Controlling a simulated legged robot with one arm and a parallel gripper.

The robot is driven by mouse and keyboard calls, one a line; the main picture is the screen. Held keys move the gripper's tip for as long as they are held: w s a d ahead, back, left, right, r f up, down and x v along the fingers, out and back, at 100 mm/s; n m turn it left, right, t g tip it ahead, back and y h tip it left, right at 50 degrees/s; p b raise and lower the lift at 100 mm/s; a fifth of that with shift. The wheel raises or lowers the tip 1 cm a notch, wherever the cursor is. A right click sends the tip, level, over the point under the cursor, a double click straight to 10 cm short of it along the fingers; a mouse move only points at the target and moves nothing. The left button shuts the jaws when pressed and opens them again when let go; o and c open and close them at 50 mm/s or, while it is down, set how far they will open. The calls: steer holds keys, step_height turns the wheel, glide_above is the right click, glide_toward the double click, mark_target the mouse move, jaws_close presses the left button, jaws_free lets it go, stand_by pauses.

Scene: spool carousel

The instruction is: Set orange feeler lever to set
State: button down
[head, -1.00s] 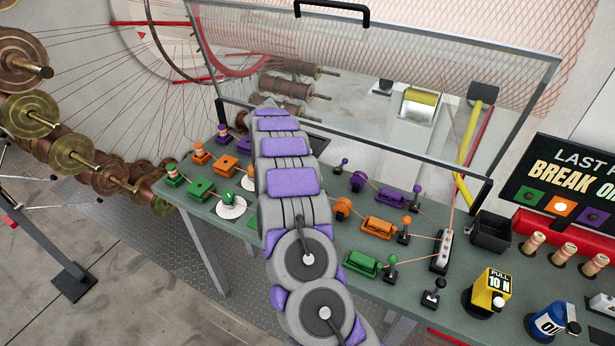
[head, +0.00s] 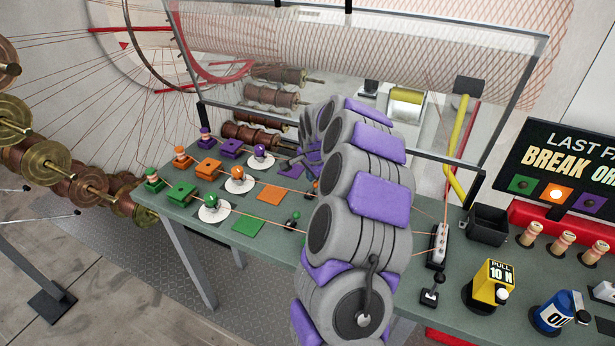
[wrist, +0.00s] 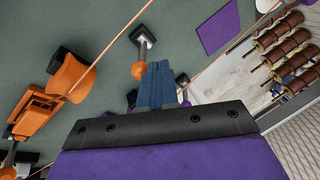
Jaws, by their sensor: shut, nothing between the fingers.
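A small lever with an orange ball knob (wrist: 138,71) stands on a dark square base in the wrist view. In the head view its orange knob (head: 312,187) shows just left of my arm, partly hidden. My gripper (wrist: 159,66) is shut and empty. Its blue-grey fingertips are right beside the orange knob, on the knob's right in the wrist view; I cannot tell whether they touch. An orange roller (wrist: 72,72) and an orange block (wrist: 38,106) lie to the left in the wrist view. My arm hides the rest of this row in the head view.
A green-knobbed lever (head: 293,218) stands nearer the front of the green-grey table. A thin wire runs close past the orange knob. A framed clear screen (head: 450,90) rises behind the table. A purple square (wrist: 219,27) lies flat to the right in the wrist view.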

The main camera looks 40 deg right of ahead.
steer(key=shift+s+d+t, duration=0.15)
steer(key=shift+s+t, duration=0.1)
steer(key=shift+t, duration=0.05)
stand_by(0.5)
steer(key=shift+w+r, duration=0.25)
step_height(320, 180, up, 11)
steer(key=a+p, duration=0.3)
steer(key=shift+s, duration=0.2)
steer(key=shift+d, duration=0.3)
